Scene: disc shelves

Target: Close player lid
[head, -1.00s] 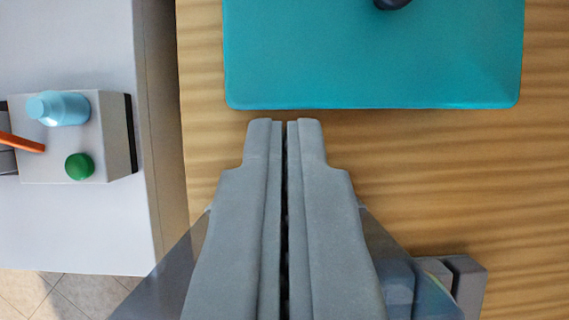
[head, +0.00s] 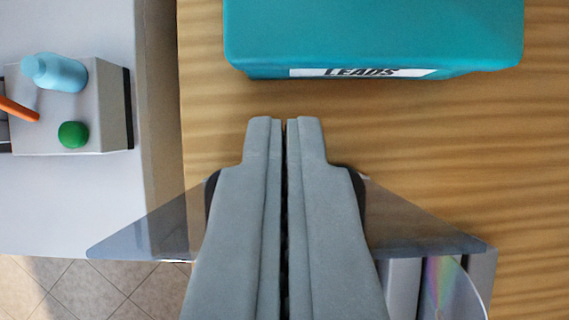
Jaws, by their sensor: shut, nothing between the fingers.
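A smoky see-through panel, apparently the player lid (head: 415,222), shows on both sides of my gripper. Its middle is hidden behind the fingers. It looks raised at a slant, but its exact angle and whether my gripper touches it I cannot tell. Below it at the lower right is a grey body, apparently the player (head: 402,285), with a shiny disc (head: 452,290) on it, partly cut off by the picture edge. My gripper (head: 285,120) is shut and empty, its fingers pointing up the picture over the wooden surface.
A teal box (head: 370,30) labelled LEADS stands on the wooden table (head: 540,150) beyond my fingertips. At left, a pale counter (head: 60,210) holds a grey block (head: 100,115) with a blue bottle (head: 60,73), a green knob (head: 73,134) and an orange stick (head: 18,109). Tiled floor shows lower left.

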